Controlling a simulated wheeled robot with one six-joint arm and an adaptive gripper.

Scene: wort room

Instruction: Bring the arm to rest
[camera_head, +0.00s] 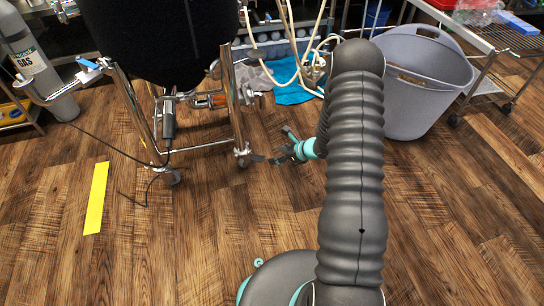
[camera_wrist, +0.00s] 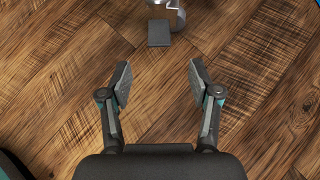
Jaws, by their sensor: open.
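My arm (camera_head: 352,170) reaches forward over the floor and bends down at its far end. My gripper (camera_head: 283,148) is low beside a foot of the steel-legged stand, partly hidden by the arm. In the wrist view, my gripper (camera_wrist: 160,82) has its two fingers spread wide, with only bare wood floor between them. A small dark flat piece (camera_wrist: 158,33) lies ahead of the fingers, by a metal foot of the stand, apart from the fingers.
A black vessel (camera_head: 160,35) on steel legs stands at left, a cable trailing below. A grey tub (camera_head: 425,85) stands at right, near a wire rack (camera_head: 515,40). A gas cylinder (camera_head: 35,65) and yellow floor strip (camera_head: 96,198) are at left. Hoses hang behind. The front right floor is clear.

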